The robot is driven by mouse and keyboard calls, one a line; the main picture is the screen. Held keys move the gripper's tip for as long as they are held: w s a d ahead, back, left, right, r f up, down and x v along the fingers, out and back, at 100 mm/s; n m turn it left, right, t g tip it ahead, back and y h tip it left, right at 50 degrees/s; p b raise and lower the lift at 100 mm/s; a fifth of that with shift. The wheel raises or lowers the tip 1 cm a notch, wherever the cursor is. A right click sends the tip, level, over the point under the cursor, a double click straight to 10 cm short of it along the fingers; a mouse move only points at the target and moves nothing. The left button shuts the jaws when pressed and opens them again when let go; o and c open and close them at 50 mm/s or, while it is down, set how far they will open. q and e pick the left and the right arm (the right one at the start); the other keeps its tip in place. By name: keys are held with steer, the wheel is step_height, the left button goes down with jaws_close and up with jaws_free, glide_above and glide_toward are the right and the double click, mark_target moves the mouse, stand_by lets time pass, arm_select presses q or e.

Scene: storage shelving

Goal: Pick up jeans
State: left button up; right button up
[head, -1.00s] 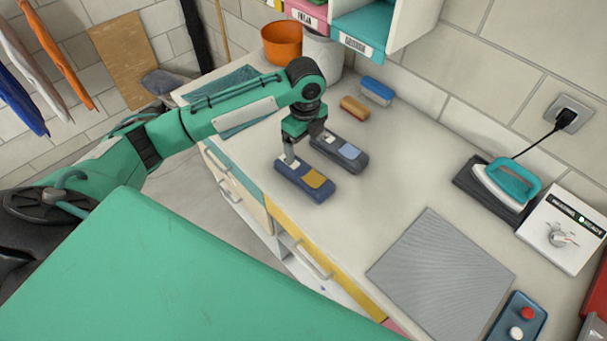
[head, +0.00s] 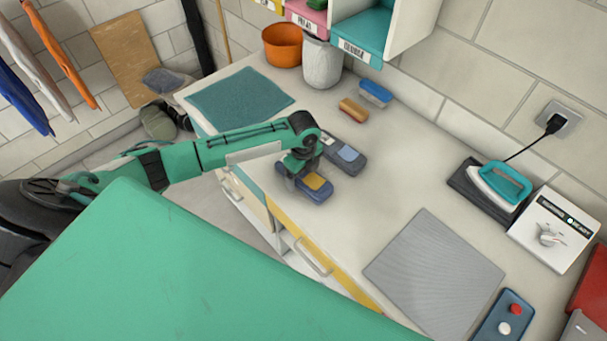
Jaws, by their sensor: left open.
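Two small folded dark blue bundles, which look like folded jeans, lie side by side on the countertop (head: 390,200). The near bundle (head: 318,194) has a yellow-orange patch. The far bundle (head: 350,166) is greyer and has a light blue patch. My left gripper (head: 298,181) is open and points down at the left end of the near bundle. The gripper and wrist hide that end, and I cannot tell if the fingers touch it. My right gripper is out of view.
A teal mat (head: 240,99), orange pot (head: 282,45) and grey-white vase (head: 321,63) stand at the back left. Two brushes (head: 354,110) lie behind the bundles. Drawers (head: 310,255) line the front.

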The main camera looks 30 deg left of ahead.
arm_select(q)
steer(key=shift+c, duration=0.3)
steer(key=c, duration=1.1)
steer(key=shift+c, duration=0.7)
steer(key=shift+r, duration=0.1)
